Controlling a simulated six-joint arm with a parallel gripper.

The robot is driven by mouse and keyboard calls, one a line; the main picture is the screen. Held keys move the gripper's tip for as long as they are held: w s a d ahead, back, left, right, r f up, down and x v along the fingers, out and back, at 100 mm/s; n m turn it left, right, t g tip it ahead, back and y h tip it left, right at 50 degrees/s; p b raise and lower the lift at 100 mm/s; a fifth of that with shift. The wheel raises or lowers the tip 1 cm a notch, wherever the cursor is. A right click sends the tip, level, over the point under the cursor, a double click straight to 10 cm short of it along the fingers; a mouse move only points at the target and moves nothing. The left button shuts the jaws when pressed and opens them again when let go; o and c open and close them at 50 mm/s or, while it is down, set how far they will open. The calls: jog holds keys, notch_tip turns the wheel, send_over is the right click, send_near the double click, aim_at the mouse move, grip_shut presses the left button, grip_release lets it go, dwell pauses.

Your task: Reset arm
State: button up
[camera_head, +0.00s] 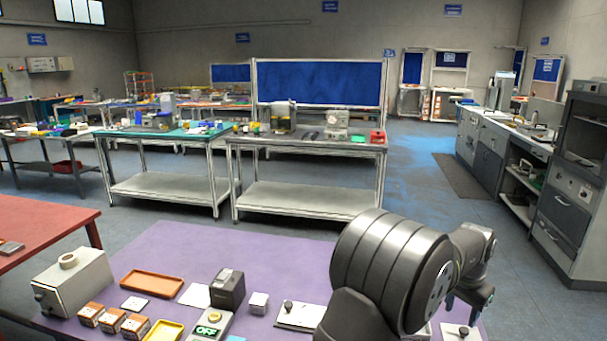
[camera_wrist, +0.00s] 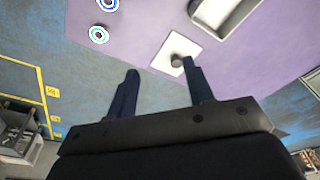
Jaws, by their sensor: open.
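My gripper (camera_head: 462,304) is at the right end of the purple table (camera_head: 240,245), beside the dark bulk of my arm. In the wrist view its two fingers (camera_wrist: 160,72) are spread apart with nothing between them. A white plate with a dark knob (camera_wrist: 177,60) lies on the table just beyond the right finger. In the head view, a similar white plate with a dark knob (camera_head: 461,331) sits below the gripper. A device with a green display (camera_head: 210,328) and a black box (camera_head: 228,288) stand left of my arm. My arm hides part of the table.
A grey box machine (camera_head: 75,280), an orange-brown tray (camera_head: 152,284), a yellow tray (camera_head: 164,331) and several small brown boxes (camera_head: 110,320) occupy the table's left side. Another knobbed plate (camera_head: 300,315) lies near my arm. The table's back middle is clear.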

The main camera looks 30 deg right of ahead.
jog(key=shift+w+d+f, duration=0.1)
jog(key=shift+w+f, duration=1.55)
jog(key=shift+w, duration=0.5)
jog(key=shift+w+a+f, duration=0.1)
jog(key=shift+w+f, duration=1.5)
jog(key=shift+w, duration=0.55)
jog(key=shift+w+d+f, duration=0.1)
jog(key=shift+w+f, duration=1.55)
jog(key=shift+w, duration=0.5)
